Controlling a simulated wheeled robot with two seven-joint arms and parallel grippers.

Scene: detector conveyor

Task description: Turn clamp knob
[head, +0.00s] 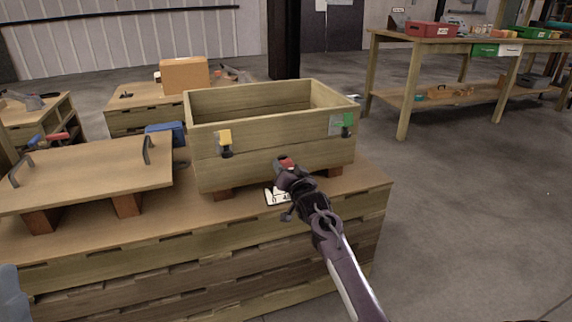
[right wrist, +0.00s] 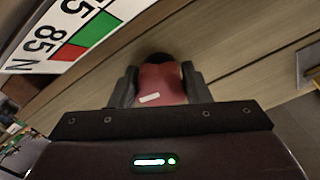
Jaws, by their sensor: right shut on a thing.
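My right gripper (head: 287,168) is in front of the wooden crate (head: 240,158), near its lower front edge. In the right wrist view the gripper (right wrist: 160,88) is shut on a red knob (right wrist: 162,84), with one finger on each side. A dark round part shows behind the knob. The knob shows only as a bit of red in the head view (head: 287,161). A white scale plate (right wrist: 75,30) with black numbers and red and green fields lies beside it; it also shows in the head view (head: 274,198), partly covered by my gripper. My left gripper is out of view.
The crate stands on blocks on a wooden bench (head: 230,218). A yellow tag (head: 224,136) and a green tag (head: 348,119) sit by black fittings on it. A wooden panel with handles (head: 90,175) lies at left. Open floor (head: 470,220) is at right.

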